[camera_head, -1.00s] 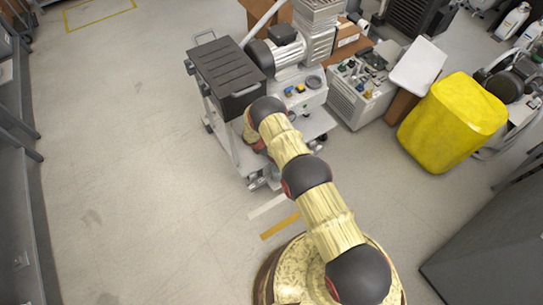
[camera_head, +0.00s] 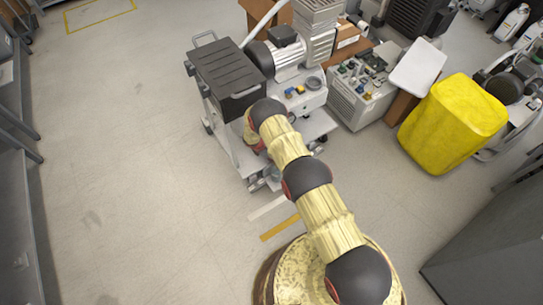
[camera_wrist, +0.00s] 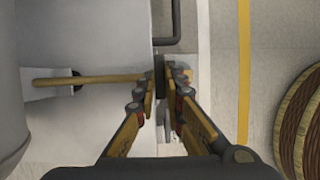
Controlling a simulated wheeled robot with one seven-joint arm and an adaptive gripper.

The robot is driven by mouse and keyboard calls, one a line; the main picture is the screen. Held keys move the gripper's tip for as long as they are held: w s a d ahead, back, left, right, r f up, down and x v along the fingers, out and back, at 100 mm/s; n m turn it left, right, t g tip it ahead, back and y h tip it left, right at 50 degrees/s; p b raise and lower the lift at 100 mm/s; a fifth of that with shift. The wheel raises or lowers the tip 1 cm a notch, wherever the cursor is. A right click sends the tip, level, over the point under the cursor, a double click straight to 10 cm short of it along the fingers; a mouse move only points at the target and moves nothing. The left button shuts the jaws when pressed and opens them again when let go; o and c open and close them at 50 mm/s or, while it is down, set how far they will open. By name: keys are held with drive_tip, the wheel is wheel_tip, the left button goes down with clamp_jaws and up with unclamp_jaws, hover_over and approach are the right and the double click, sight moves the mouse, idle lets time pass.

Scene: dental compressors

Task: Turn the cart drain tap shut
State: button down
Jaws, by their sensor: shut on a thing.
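The cart (camera_head: 240,150) stands in the middle of the head view, with a black slatted top and a compressor. In the wrist view, a brass pipe (camera_wrist: 95,79) runs right from the cart's pale body. At its end is the drain tap, whose dark, narrow handle (camera_wrist: 159,75) stands between my fingertips. My gripper (camera_wrist: 163,80) is closed around this handle, one finger on each side. The fingers hide part of the tap, so its exact angle is hard to tell. In the head view my arm hides the gripper and tap.
A grey unit with knobs (camera_head: 358,98) and a yellow container (camera_head: 452,122) stand right of the cart. A dark bent bar (camera_wrist: 178,38) shows above the tap in the wrist view. White and yellow floor stripes (camera_head: 280,227) lie before the cart. Floor on the left is clear.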

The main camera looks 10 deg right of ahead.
drive_tip(key=shift+w+m, duration=0.1)
drive_tip(key=shift+m, duration=0.3)
drive_tip(key=shift+w+m+g, duration=0.1)
drive_tip(key=shift+m+g, duration=0.45)
drive_tip(key=shift+m, duration=0.7)
drive_tip(key=shift+w+m+g, duration=0.1)
drive_tip(key=shift+m+g, duration=0.45)
drive_tip(key=shift+m, duration=0.7)
drive_tip(key=c, duration=1.9)
unclamp_jaws()
